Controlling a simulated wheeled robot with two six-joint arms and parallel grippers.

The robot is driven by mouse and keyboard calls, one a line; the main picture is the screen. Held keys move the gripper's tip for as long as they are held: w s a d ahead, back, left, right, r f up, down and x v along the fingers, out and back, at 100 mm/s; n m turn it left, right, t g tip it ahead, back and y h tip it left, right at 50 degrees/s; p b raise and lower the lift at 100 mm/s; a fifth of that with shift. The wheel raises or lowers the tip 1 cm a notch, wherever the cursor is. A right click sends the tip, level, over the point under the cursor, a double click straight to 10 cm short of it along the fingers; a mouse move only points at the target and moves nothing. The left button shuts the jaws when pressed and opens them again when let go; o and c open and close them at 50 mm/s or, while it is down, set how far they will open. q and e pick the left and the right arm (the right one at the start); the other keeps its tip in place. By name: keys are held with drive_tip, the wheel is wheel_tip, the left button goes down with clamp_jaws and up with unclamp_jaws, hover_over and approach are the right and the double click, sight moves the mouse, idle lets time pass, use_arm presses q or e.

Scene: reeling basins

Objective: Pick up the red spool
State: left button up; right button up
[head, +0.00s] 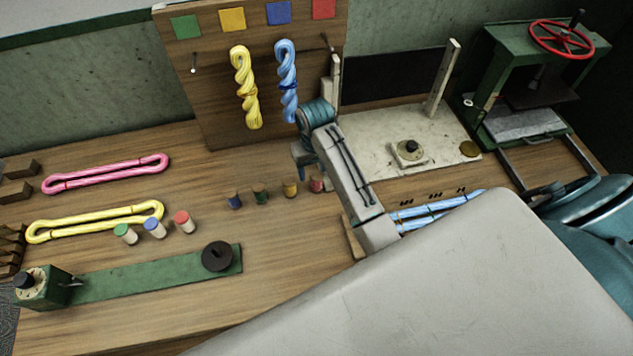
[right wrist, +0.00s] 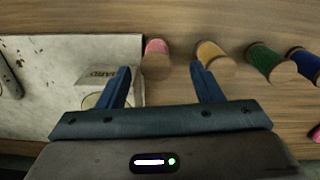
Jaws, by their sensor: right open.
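The red spool (head: 317,184) is a small wooden spool with red thread. It stands at the right end of a row with yellow (head: 290,188), green (head: 260,194) and blue (head: 235,201) spools. In the right wrist view the red spool (right wrist: 155,60) shows beyond and between the fingertips, apart from them as far as I can see. My right gripper (right wrist: 161,68) is open and empty; in the head view it (head: 304,172) is above and just left of the red spool, partly hidden by my arm. My left gripper is not in view.
Three white cylinders with green, blue and red tops (head: 185,222) stand left of the row. Yellow and blue twisted skeins (head: 286,80) hang on the board behind. A pale slab (head: 380,170) with a knobbed device (head: 408,152) lies to the right. Bare wood lies in front.

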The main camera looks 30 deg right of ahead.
sight(317, 175)
drive_tip(key=shift+f, duration=0.3)
drive_tip(key=f+p, duration=0.1)
drive_tip(key=f, duration=0.1)
drive_tip(key=f+p, duration=0.1)
drive_tip(key=f, duration=0.1)
drive_tip(key=shift+s+d+f+p, duration=0.1)
drive_tip(key=shift+d+f+p, duration=0.1)
drive_tip(key=shift+p, duration=0.2)
drive_tip(key=shift+f, duration=0.25)
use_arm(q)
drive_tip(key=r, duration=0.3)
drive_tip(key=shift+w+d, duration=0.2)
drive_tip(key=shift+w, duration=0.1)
use_arm(e)
drive_tip(key=c, duration=1.1)
